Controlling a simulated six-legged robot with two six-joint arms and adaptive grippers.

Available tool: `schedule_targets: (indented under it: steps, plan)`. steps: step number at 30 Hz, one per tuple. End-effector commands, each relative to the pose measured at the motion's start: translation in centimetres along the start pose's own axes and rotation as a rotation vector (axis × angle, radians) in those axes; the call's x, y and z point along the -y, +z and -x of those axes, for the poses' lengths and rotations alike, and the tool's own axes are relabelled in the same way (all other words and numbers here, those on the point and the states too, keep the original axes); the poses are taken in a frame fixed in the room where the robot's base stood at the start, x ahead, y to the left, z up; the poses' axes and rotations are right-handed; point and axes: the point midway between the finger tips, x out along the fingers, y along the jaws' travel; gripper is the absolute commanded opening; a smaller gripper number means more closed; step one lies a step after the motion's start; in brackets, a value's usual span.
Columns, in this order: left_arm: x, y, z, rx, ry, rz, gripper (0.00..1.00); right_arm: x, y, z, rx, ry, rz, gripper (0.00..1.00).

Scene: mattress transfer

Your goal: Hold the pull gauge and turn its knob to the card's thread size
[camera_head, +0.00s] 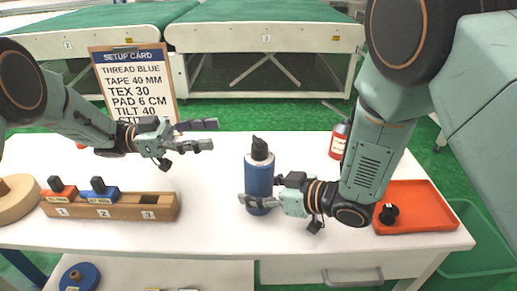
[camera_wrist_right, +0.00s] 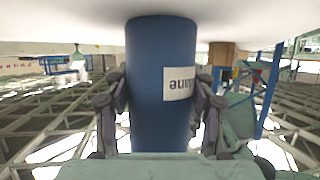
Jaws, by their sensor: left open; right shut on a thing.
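The setup card (camera_head: 135,85) stands at the back left and reads "THREAD BLUE, TAPE 40 MM, TEX 30, PAD 6 CM, TILT 40"; its lowest line is cut off. My right gripper (camera_head: 259,196) is shut around the lower part of an upright blue cylinder (camera_head: 258,174) with a black top. In the right wrist view the cylinder (camera_wrist_right: 150,60) sits between both fingers, with a white label, upside down, ending in "lane". I cannot tell any gauge scale on it. My left gripper (camera_head: 214,134) is open and empty, left of and above the cylinder.
A wooden block (camera_head: 128,206) with numbered slots holds an orange and a blue piece at left. An orange tray (camera_head: 425,205) with a black knob-like part (camera_head: 389,213) lies at right. A red bottle (camera_head: 338,142) stands behind my right arm.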

Motion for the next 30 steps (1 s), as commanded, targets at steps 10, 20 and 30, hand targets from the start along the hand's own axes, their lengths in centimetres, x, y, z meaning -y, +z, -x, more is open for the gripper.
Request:
schedule_targets:
  steps: [10, 20, 30]
  plan:
    - [-0.1, 1.1, 0.0, 0.085, 0.226, 0.071, 0.54, -0.1, -0.2, 0.0, -0.004, 0.001, 0.002, 0.0]
    - [-0.6, 1.3, -1.5, 0.103, 0.262, 0.088, 0.54, -0.1, -0.2, 0.0, -0.004, 0.001, 0.002, 0.0]
    - [-2.2, 1.9, -7.3, 0.104, 0.262, 0.087, 0.54, -0.1, -0.2, 0.0, -0.004, 0.001, 0.002, 0.0]
